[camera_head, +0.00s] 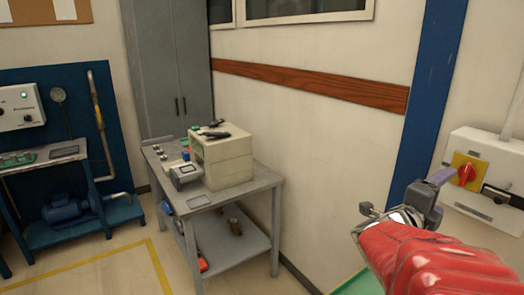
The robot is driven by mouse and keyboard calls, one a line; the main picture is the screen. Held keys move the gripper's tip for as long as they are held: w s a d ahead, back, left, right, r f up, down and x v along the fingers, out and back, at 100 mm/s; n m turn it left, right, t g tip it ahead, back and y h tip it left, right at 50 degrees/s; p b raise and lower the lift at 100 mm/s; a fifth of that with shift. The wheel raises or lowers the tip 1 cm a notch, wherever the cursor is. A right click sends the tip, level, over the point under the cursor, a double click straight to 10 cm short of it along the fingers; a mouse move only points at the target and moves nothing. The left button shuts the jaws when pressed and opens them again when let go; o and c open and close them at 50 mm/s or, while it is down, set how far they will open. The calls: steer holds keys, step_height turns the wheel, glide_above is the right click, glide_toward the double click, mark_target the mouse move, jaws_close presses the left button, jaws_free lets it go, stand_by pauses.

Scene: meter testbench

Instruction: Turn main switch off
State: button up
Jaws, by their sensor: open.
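The main switch appears to be the red rotary knob (466,173) on a yellow plate, on the front of a white wall box (490,165) at the right edge. I cannot clearly tell which way the knob is turned. My gripper (408,193) is at the end of my red arm, at the lower right. It is open and empty, left of the knob and a little lower in the picture. One finger points toward the knob and looks close to it in the picture. I cannot tell whether they touch.
A dark handle or latch (500,195) sits right of the knob. A blue post (425,90) runs down the wall left of the box. A grey table (262,190) with a beige device (225,160) stands mid-room. A pump bench (70,215) is at left. The floor between has free room.

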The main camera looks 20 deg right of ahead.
mark_target(463, 176)
steer(key=d, duration=0.4)
steer(key=w+d, duration=0.1)
steer(key=d, duration=0.3)
steer(key=w+d, duration=0.1)
steer(key=d, duration=0.4)
steer(key=shift+c, duration=0.5)
steer(key=c, duration=0.9)
